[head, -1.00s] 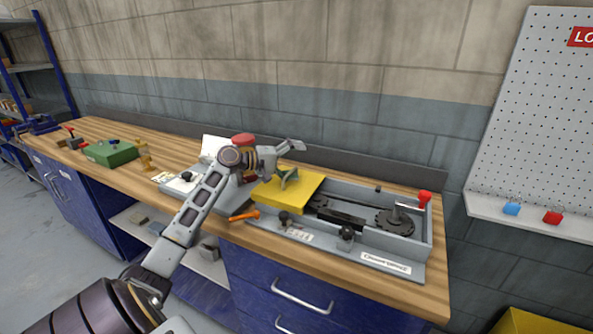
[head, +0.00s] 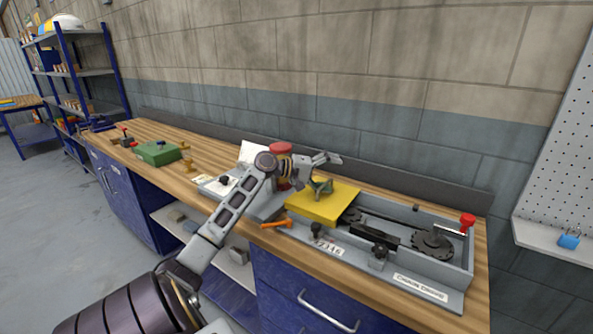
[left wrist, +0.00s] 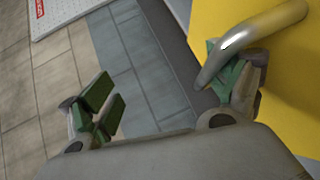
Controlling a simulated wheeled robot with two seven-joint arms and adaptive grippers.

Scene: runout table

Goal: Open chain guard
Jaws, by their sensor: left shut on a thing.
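The chain guard (head: 322,206) is a flat yellow plate over the left part of a grey chain tray (head: 450,296). Right of it, a dark chain and sprocket (head: 433,240) lie uncovered. My left gripper (head: 328,173) is over the guard, one finger low at its top. In the left wrist view, a bent metal handle (left wrist: 250,40) on the yellow guard (left wrist: 290,90) crosses the right finger of my left gripper (left wrist: 165,95). The left finger stands apart from the handle there. My right gripper is not in view.
A red-knobbed lever (head: 467,222) stands at the tray's right end. Black knobs (head: 379,252) line its front. A green box (head: 158,152) sits farther left on the wooden bench. A wall runs close behind.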

